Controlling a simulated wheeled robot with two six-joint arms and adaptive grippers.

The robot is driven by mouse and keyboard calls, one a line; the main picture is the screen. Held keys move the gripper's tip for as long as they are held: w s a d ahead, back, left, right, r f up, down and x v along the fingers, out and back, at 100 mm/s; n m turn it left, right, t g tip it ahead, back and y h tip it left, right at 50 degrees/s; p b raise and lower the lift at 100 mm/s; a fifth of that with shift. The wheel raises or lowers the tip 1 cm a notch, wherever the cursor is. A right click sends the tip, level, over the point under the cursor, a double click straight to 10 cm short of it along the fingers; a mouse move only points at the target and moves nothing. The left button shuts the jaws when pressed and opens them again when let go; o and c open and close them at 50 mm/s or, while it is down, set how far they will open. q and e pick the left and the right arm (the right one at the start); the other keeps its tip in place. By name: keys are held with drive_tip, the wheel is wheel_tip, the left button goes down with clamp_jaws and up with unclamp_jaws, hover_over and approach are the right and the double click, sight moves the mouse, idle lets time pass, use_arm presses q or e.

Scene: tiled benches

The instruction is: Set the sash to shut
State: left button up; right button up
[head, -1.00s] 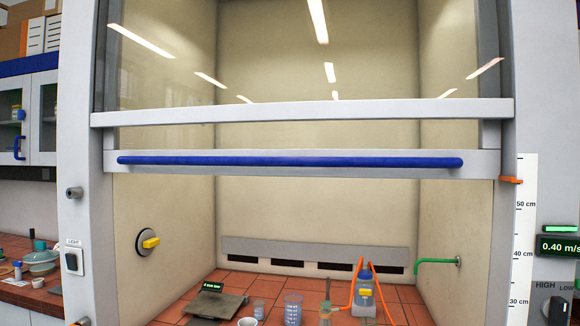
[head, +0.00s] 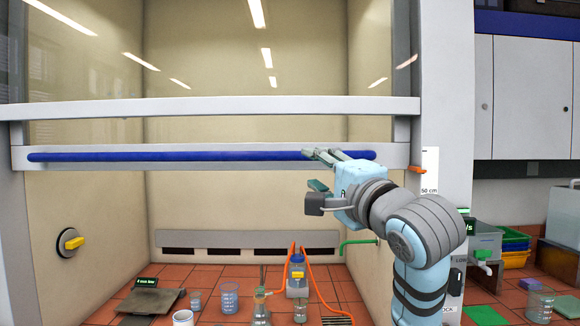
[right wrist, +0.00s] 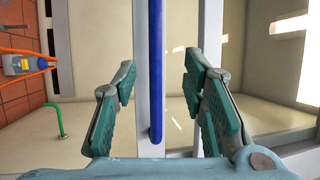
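The fume hood's glass sash is raised, and its pale bottom rail (head: 80,166) carries a long blue handle bar (head: 180,156). An orange pointer (head: 417,171) on the right post sits just above the 50 cm mark. My right gripper (head: 314,171) is at the right part of the handle, in front of the rail. In the right wrist view the gripper (right wrist: 158,85) is open, and the blue bar (right wrist: 156,60) runs between its fingers with gaps on both sides. Whether the bar lies deep between the fingers cannot be told. My left gripper is out of view.
The opening below the rail is clear.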

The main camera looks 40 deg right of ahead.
sight(288, 157)
drive_tip(key=p+x, duration=0.1)
drive_tip(key=x, duration=0.3)
drive_tip(key=p+x, duration=0.2)
drive_tip(key=x, duration=0.3)
drive_tip(key=p+x, duration=0.1)
drive_tip(key=x, duration=0.4)
drive_tip(key=shift+w+f, duration=0.1)
drive_tip(key=shift+f, duration=0.15)
drive_tip(key=shift+w, duration=0.1)
drive_tip(key=shift+f, duration=0.1)
drive_tip(key=shift+c, duration=0.6)
clamp_jaws()
